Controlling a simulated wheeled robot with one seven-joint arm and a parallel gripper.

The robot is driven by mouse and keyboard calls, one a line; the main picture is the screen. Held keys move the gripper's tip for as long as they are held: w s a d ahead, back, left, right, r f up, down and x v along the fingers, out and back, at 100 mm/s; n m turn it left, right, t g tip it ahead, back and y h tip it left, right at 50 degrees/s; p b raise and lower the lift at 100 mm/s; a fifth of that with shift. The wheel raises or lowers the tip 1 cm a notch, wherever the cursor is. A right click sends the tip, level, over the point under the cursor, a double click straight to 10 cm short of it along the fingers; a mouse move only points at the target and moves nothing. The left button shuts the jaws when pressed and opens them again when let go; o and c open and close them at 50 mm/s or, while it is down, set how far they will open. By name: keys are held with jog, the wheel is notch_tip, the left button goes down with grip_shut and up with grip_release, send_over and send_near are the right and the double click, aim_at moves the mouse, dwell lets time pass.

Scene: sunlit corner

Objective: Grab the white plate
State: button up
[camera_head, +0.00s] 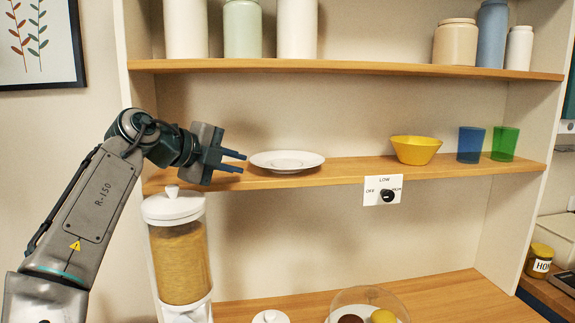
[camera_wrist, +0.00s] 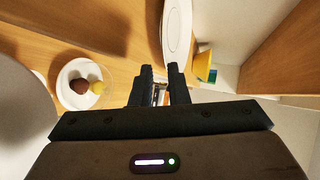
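The white plate (camera_head: 287,161) lies flat on the middle shelf, left of the yellow bowl. My gripper (camera_head: 238,162) is just left of the plate at about shelf height, with its fingers pointing right toward the rim. In the wrist view the plate (camera_wrist: 177,30) shows at the top, just beyond the fingertips (camera_wrist: 161,72). The two fingers are apart with a gap between them, and nothing is held. The plate and the fingers look close but apart.
A yellow bowl (camera_head: 415,149), a blue cup (camera_head: 470,144) and a green cup (camera_head: 504,143) stand right of the plate. Jars line the upper shelf (camera_head: 350,67). A dispenser (camera_head: 180,250) stands below my gripper. The shelf between plate and bowl is clear.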

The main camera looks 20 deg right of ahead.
aim_at(261, 167)
jog(key=shift+p+x, duration=0.6)
jog(key=shift+x, duration=2.7)
jog(key=shift+s+d+r, duration=0.1)
jog(key=shift+r, duration=0.05)
grip_shut()
jog(key=shift+r, duration=0.15)
